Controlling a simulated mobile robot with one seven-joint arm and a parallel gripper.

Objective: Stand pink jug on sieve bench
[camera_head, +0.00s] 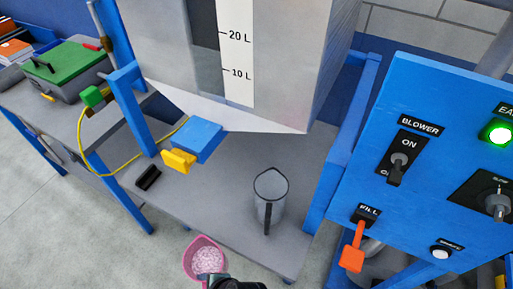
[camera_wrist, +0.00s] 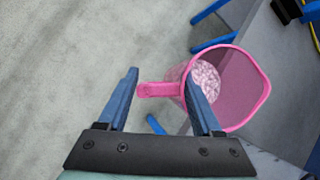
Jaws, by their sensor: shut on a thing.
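The pink jug (camera_head: 190,252) is at the bottom of the head view, in front of the hopper bench's near edge. It holds pale pink granules. In the wrist view the jug (camera_wrist: 245,75) is right of centre, with its handle (camera_wrist: 158,90) running between the two blue fingers. My gripper (camera_wrist: 162,82) is shut on this handle; in the head view only its dark part (camera_head: 225,280) shows at the bottom edge. A grey bench (camera_head: 200,210) stands under the hopper. Which bench is the sieve bench, I cannot tell.
A dark grey jug (camera_head: 272,187) stands on the hopper bench at right. A blue and yellow slide (camera_head: 196,140) is under the hopper, with a black block (camera_head: 148,177) nearby. A blue control panel (camera_head: 420,150) is at right. Another bench (camera_head: 60,125) at left holds a green-lidded box (camera_head: 65,62).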

